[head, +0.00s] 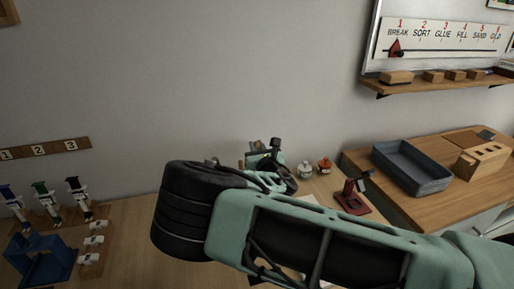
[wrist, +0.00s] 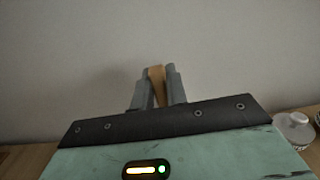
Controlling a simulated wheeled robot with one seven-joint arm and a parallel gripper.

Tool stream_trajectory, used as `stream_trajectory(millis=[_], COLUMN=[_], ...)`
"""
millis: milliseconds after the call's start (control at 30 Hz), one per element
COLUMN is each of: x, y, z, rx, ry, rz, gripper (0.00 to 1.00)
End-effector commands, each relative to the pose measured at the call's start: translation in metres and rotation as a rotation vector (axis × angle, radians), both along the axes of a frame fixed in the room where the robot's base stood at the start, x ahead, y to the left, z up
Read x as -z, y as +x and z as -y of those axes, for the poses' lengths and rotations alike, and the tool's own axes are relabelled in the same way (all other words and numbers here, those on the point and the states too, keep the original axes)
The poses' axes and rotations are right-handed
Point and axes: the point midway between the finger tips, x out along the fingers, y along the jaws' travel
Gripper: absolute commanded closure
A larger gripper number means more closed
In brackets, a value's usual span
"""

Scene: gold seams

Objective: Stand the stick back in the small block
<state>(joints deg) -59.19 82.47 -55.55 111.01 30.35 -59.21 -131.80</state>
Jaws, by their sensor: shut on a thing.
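In the wrist view my gripper (wrist: 157,76) is shut on a light wooden stick (wrist: 157,84), which shows between the two grey fingers. Only a short length of the stick shows, up to about the fingertips; the rest is hidden. In the head view my gripper (head: 265,160) is partly hidden behind my own arm, above the back of the table, and the stick is too small there to make out surely. I cannot pick out the small block; my arm covers the middle of the table.
Two small jars, one white-topped (head: 304,169) and one orange-topped (head: 324,166), stand near my gripper. A dark red stand (head: 353,196) is right of them. A blue-grey tray (head: 412,167) and a wooden block with holes (head: 482,161) are further right. A blue holder (head: 42,262) is at left.

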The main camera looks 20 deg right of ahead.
Motion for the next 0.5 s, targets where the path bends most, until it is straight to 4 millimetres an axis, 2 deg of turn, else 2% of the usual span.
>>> stream_trajectory(millis=[500], x=[0.0085], y=[-0.0002], z=[-0.0003], rx=[0.0], ry=[0.0], rz=[0.0], gripper=[1.0])
